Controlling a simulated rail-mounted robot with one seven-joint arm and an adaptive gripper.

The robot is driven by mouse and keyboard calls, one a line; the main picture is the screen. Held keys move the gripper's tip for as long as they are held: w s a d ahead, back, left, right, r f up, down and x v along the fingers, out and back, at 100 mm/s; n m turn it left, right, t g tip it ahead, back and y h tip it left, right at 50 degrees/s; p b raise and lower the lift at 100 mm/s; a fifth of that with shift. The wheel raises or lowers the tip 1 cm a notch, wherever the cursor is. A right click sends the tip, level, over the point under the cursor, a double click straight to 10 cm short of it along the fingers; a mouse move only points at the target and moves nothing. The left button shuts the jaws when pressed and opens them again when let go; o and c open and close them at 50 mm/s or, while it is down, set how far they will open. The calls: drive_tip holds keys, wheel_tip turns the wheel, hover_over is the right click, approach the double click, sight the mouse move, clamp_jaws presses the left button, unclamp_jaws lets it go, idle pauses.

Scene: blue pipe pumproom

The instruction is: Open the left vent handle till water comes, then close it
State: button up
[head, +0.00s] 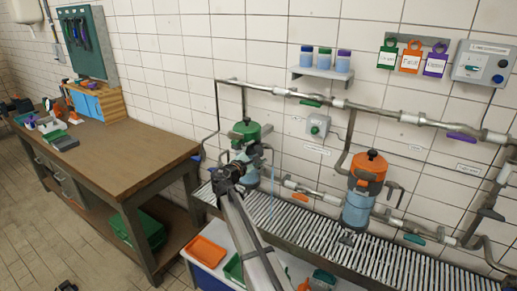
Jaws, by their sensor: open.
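The left vessel has a green top (246,131) and a pale blue lower body (250,175). It stands upright at the back of the slatted grating, and my arm partly covers it. My gripper (240,164) is open at the front left side of this vessel. I cannot tell whether it touches anything there. The left vent handle cannot be clearly made out; the gripper may hide it. A thin pale blue vertical streak (277,155) shows just right of the vessel and looks like water. The right vessel has an orange top (369,168) and stands apart from my gripper.
Pipes with green, orange and purple handles run along the tiled wall. A slatted grating (400,267) lies below the vessels. A wooden workbench (130,150) stands at left. An orange tray (206,251) sits low in front. A control box (484,63) hangs at upper right.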

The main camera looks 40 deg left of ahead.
drive_tip(key=shift+w+a, duration=0.1)
drive_tip(key=shift+w, duration=0.75)
drive_tip(key=c, duration=1.2)
